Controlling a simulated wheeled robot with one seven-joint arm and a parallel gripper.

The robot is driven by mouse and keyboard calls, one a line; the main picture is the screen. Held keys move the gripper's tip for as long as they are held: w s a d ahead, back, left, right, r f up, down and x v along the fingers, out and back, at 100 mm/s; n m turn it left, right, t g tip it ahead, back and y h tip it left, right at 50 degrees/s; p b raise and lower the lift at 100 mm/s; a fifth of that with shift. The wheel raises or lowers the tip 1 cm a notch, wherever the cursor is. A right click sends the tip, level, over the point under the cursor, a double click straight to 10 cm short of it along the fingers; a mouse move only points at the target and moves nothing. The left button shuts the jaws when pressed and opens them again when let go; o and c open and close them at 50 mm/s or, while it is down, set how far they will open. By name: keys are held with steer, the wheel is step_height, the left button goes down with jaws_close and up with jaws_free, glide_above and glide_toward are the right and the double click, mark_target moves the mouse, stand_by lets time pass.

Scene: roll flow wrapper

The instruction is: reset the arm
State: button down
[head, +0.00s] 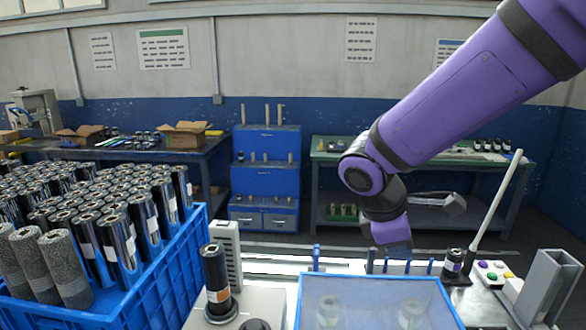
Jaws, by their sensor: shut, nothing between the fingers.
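My purple arm reaches in from the upper right and bends downward near the picture's middle. Its end, my gripper (394,243), points down above the back edge of the blue-framed box (380,283) on the machine. It is shut and holds nothing. The separate fingertips are hard to make out.
A blue crate (150,300) full of dark and speckled rolls stands at the left. A dark roll (215,275) stands upright beside it. At the right are a small black roll (453,263), a white pole (497,200) and a button panel (490,272). Benches line the back wall.

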steer(key=s+d+r+m+t+y, duration=0.4)
steer(key=s+d+r+m, duration=0.7)
steer(key=s+m, duration=0.3)
steer(key=shift+s+d+r+m+y, duration=0.2)
steer(key=shift+d+m+y, duration=0.2)
steer(key=shift+m+y, duration=0.15)
